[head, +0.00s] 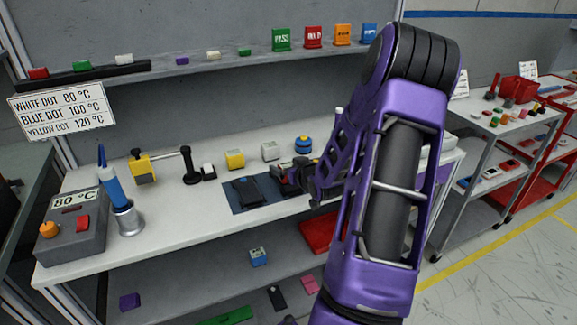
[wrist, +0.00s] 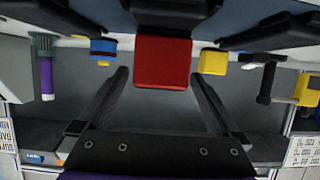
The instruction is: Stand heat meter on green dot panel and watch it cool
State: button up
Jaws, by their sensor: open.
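My gripper (head: 292,183) is over the dark blue mat (head: 236,206) at the middle of the bench, and the arm hides part of that area. In the wrist view my gripper (wrist: 158,75) is open, with a red block (wrist: 163,62) in line with the gap just past the fingertips. I cannot tell whether the block touches the fingers or whether it is the heat meter. A black panel (head: 247,191) lies on the mat left of the gripper. Dark panels (wrist: 170,12) also show at the top of the wrist view. No green dot can be made out.
A grey heater box (head: 72,235) reading 80 °C and a cup with a blue-handled tool (head: 126,218) stand at left. A yellow block (head: 235,158), a white block (head: 269,150) and a blue round thing (head: 303,144) stand behind the mat. A dot-temperature sign (head: 62,108) hangs left.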

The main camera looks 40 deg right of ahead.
jog(key=shift+r, duration=0.25)
jog(key=p+v, duration=0.1)
jog(key=v, duration=1.1)
jog(key=shift+f, duration=0.1)
